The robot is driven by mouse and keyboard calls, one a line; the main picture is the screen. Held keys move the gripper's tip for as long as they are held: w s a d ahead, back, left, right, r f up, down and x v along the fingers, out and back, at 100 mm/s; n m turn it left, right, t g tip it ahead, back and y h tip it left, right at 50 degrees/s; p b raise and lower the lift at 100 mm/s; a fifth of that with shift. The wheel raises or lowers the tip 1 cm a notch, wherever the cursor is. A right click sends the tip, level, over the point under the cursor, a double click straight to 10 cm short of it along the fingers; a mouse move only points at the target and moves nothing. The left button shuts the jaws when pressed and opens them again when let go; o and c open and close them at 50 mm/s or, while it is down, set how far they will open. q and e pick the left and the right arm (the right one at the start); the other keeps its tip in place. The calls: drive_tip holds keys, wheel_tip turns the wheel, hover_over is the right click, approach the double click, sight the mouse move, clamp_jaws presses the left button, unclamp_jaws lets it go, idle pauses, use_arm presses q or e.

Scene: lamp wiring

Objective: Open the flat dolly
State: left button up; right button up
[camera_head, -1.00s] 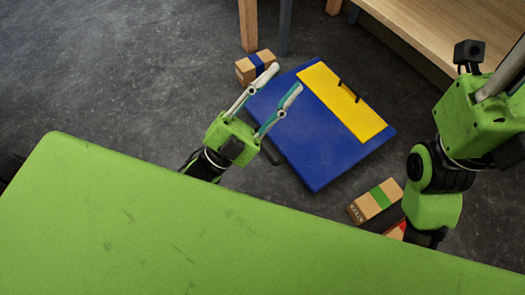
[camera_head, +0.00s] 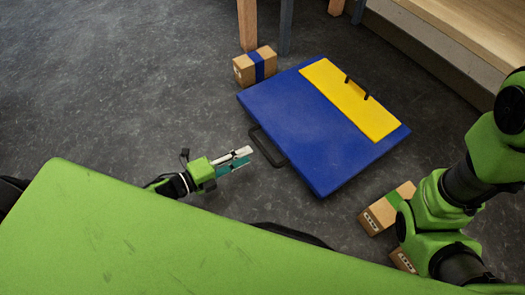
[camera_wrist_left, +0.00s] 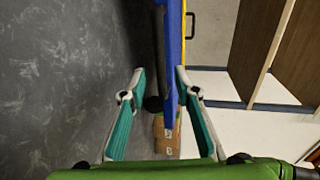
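The flat dolly (camera_head: 300,125) is a blue board with a yellow panel (camera_head: 350,103), lying low over the floor. It has a small dark handle on the yellow panel and a black handle (camera_head: 266,147) on its near left edge. In the left wrist view the dolly (camera_wrist_left: 174,65) appears edge-on, extending between and beyond the fingers. My left gripper (camera_head: 249,156) is open and empty, just left of the black handle. Its spread fingers (camera_wrist_left: 160,72) show in the left wrist view. Whether they touch the handle cannot be told. My right gripper is out of view.
A box with a blue band (camera_head: 256,66) stands at the dolly's far left corner. A box with a green band (camera_head: 385,208) lies near its right corner, by my right arm. Floor left of the dolly is clear.

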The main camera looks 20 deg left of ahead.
sight(263, 147)
use_arm(q)
drive_tip(key=b+x, duration=0.3)
drive_tip(key=x, duration=0.3)
drive_tip(key=shift+w+d+f, duration=0.15)
drive_tip(key=shift+w, duration=0.05)
drive_tip(key=shift+w+d, duration=0.45)
drive_tip(key=shift+w, duration=0.05)
clamp_jaws()
